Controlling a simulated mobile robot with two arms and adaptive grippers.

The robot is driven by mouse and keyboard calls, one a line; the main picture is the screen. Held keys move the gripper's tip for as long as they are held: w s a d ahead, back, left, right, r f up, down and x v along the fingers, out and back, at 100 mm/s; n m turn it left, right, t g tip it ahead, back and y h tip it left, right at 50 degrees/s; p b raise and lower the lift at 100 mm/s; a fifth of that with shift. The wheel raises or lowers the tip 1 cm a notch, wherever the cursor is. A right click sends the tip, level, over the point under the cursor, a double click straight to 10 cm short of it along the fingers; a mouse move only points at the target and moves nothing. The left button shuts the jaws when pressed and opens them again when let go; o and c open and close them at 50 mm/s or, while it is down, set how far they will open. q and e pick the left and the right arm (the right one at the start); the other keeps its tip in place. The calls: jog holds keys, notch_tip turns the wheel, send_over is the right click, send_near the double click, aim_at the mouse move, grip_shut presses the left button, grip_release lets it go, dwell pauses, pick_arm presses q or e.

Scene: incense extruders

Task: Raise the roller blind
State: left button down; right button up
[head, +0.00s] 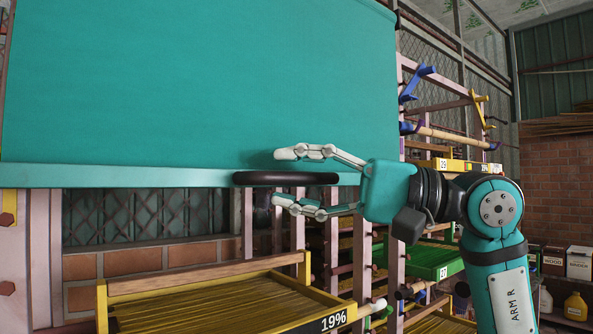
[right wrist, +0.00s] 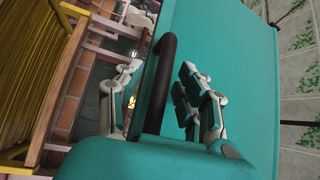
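The teal roller blind (head: 200,80) hangs down over the upper left and middle of the head view. Its bottom bar (head: 120,176) runs level, with a black handle (head: 254,179) near the right end. My right gripper (head: 284,178) is open, one finger above and one below the handle, with gaps showing. In the right wrist view the black handle (right wrist: 158,90) lies between the two spread fingers, and the blind (right wrist: 245,75) fills the space behind. My left gripper is not in view.
Below the blind stands a yellow-edged tray (head: 205,281) marked 19%. Racks (head: 440,108) with coloured brackets and a green tray (head: 435,262) stand to the right. A brick wall (head: 555,190) and bottles (head: 575,306) are at the far right.

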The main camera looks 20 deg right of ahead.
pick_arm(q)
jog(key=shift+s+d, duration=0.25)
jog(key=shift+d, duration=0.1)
pick_arm(e)
jog(key=shift+d, duration=0.15)
jog(key=shift+c, duration=0.5)
jog(key=c, duration=0.7)
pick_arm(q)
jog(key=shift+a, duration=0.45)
